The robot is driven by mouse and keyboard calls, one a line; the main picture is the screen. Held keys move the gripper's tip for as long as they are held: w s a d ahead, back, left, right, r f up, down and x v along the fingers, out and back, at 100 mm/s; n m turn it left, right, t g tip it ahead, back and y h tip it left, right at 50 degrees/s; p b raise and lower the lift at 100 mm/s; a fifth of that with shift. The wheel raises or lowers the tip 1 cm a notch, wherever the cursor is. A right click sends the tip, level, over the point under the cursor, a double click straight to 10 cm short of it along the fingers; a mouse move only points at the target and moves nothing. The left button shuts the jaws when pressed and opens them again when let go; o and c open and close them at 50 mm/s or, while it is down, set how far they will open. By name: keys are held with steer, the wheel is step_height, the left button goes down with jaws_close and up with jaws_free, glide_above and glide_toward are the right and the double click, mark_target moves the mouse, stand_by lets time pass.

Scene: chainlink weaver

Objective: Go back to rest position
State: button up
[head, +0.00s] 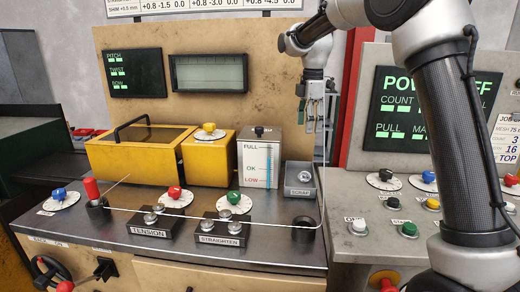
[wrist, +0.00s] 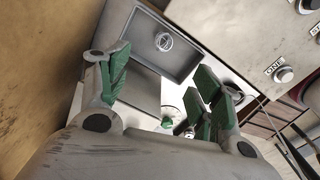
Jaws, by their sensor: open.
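My gripper (head: 316,122) hangs from my arm in the head view, fingers pointing down, above the steel worktop at the right of the weaver. In the wrist view my gripper (wrist: 160,95) shows green-padded fingers spread apart with nothing between them. Below it lies the grey SCRAP tray (head: 300,181), also seen in the wrist view (wrist: 187,66), with a round metal piece (wrist: 163,41) inside. The gripper is clear of the tray and of the level box (head: 261,157) to its left.
A wire (head: 250,222) runs across the worktop past the TENSION (head: 150,231) and STRAIGHTEN (head: 220,240) blocks to a black post (head: 303,229). A yellow lidded box (head: 138,152) and coloured knobs stand at left. A control panel (head: 410,108) with buttons stands at right, partly behind my arm.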

steer(key=s+d+m+t, duration=0.1)
steer(key=s+d+m, duration=0.4)
steer(key=s, duration=0.7)
steer(key=s+d+m+t, duration=0.1)
steer(key=s+d+m, duration=0.3)
steer(key=s, duration=0.9)
steer(key=s+d+m+t, duration=0.2)
steer(key=s+d+m, duration=0.3)
steer(key=s+m, duration=0.5)
steer(key=shift+s+d+f, duration=0.15)
steer(key=shift+s+d, duration=0.15)
steer(key=shift+s, duration=0.95)
